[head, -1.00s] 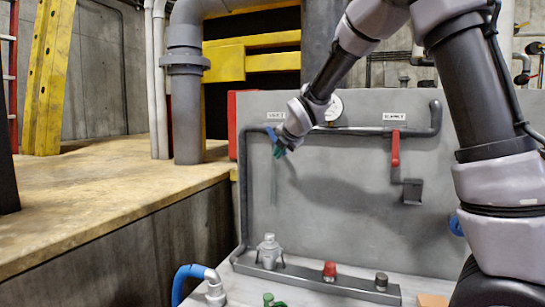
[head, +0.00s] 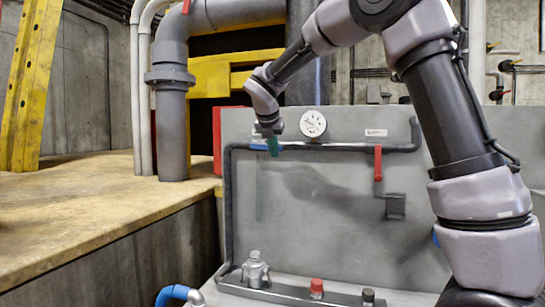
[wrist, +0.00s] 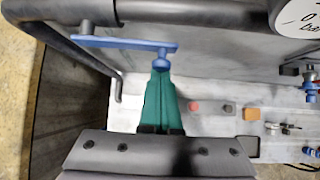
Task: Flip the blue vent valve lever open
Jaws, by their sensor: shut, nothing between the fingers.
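The blue vent valve lever (head: 258,147) is at the left end of the dark pipe (head: 330,147) on the grey panel. In the wrist view the blue lever (wrist: 120,43) lies nearly parallel to the pipe. A small blue knob (wrist: 161,63) sticks out from its right end. My gripper (head: 273,150) is at the lever's right end. Its green fingers (wrist: 160,75) are shut with nothing between them. Their tips are at the knob and seem to touch it or nearly so. The fingers hide part of the lever in the head view.
A red lever (head: 378,163) hangs down from the same pipe, to the right. A round gauge (head: 313,124) sits above the pipe between them. A ledge below holds a silver fitting (head: 255,268) and a red knob (head: 316,287).

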